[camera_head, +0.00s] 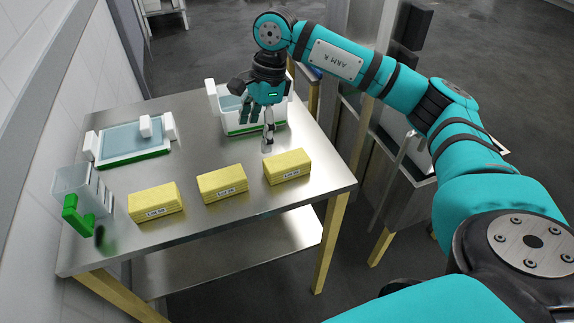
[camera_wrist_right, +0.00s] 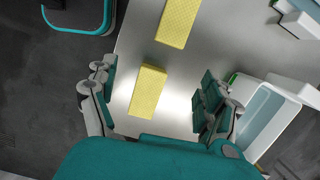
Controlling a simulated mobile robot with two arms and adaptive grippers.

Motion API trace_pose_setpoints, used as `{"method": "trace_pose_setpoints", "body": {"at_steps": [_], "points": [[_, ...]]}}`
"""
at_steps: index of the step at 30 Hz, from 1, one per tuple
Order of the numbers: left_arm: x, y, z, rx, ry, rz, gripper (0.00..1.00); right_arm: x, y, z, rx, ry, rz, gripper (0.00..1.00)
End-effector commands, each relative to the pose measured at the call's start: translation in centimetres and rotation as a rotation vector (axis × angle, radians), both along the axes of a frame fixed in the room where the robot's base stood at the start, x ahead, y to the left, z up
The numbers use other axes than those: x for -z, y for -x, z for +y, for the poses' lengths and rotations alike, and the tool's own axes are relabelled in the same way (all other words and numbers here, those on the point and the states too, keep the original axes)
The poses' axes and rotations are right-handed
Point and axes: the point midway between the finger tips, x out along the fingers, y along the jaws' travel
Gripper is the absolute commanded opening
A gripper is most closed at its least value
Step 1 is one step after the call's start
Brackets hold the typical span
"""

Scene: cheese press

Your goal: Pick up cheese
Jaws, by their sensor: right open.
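Three yellow cheese blocks with white labels lie in a row on the steel table: the left block (camera_head: 155,201), the middle block (camera_head: 222,183) and the right block (camera_head: 288,166). My right gripper (camera_head: 257,128) is open and empty, pointing down above the table, just behind and left of the right block in the head view. In the right wrist view, the nearer block (camera_wrist_right: 148,92) shows between the spread fingers (camera_wrist_right: 158,78), apart from both. Another block (camera_wrist_right: 178,22) lies farther up. My left gripper is not in view.
A white bin with a green base (camera_head: 246,128) stands behind the right gripper; it also shows in the right wrist view (camera_wrist_right: 268,118). A shallow white-and-green tray (camera_head: 133,157) is at back left. The table centre is clear.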

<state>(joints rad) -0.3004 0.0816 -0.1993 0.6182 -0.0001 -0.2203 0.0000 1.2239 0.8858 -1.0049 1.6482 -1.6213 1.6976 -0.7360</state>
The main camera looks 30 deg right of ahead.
Motion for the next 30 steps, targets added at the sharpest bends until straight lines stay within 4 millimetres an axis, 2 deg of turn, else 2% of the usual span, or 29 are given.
{"method": "trace_pose_setpoints", "body": {"at_steps": [1, 3, 6, 11, 22, 25, 30], "points": [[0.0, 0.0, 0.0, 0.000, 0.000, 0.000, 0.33, -1.0, -0.1, -2.7, 0.018, 0.083, 0.008, 0.83], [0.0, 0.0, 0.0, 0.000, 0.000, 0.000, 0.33, -1.8, 0.2, -5.3, 0.033, 0.165, 0.025, 0.83], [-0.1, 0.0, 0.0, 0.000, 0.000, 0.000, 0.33, -2.2, 0.5, -7.0, 0.046, 0.222, 0.044, 0.83], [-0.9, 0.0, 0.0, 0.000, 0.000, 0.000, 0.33, -0.1, 0.7, -7.3, 0.047, 0.232, 0.053, 0.83], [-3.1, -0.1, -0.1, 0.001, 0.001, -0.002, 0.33, 7.7, 0.7, -7.2, 0.046, 0.228, 0.051, 0.83], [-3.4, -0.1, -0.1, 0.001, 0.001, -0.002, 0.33, 8.9, 0.6, -7.1, 0.046, 0.227, 0.049, 0.83], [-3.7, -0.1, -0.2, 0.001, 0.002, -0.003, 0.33, 9.9, 0.6, -7.1, 0.045, 0.226, 0.048, 0.83]]}}
